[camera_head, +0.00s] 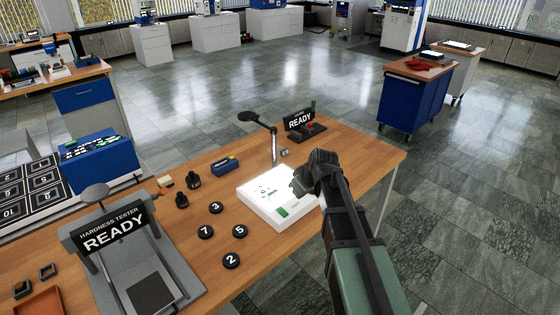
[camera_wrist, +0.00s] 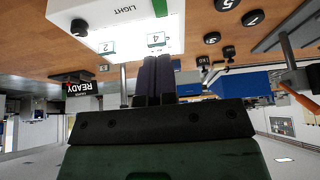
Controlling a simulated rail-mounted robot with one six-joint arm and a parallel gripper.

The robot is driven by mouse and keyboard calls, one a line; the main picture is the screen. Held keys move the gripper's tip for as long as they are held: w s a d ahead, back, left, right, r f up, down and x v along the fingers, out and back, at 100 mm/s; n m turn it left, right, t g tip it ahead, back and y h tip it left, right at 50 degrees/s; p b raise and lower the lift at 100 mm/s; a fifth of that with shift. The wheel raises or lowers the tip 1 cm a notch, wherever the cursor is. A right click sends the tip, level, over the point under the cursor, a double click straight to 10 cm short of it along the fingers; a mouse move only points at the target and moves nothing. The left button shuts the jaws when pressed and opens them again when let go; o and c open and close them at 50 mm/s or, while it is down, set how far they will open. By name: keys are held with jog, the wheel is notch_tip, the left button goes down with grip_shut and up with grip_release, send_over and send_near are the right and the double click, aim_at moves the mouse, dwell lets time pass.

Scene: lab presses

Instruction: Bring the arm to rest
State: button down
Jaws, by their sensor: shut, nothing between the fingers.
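My gripper (camera_head: 302,182) is over the right part of the wooden bench, just above and beside the white light box (camera_head: 258,212). In the wrist view its two dark fingers (camera_wrist: 153,78) are together and empty. In that view, which is upside down, the light box (camera_wrist: 95,32) shows beyond the fingertips with its lit top and small numbered marks. My arm reaches in from the lower right of the head view and hides part of the bench.
Numbered black pucks (camera_head: 206,232) lie left of the light box. A hardness tester (camera_head: 150,290) marked READY stands at front left. A lamp (camera_head: 272,140) on a thin post and another READY sign (camera_head: 300,118) stand behind the box. The bench's right end (camera_head: 375,160) is clear.

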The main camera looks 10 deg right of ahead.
jog(key=s+a+f+m+g+h, duration=0.1)
jog(key=s+m+g, duration=0.1)
jog(key=s, duration=0.8)
jog(key=s+a+f+m+g+h, duration=0.1)
jog(key=s+m, duration=0.3)
jog(key=s, duration=0.6)
jog(key=shift+a+f+g+h, duration=0.15)
jog(key=shift+a+g+h, duration=0.25)
jog(key=shift+a+g, duration=0.35)
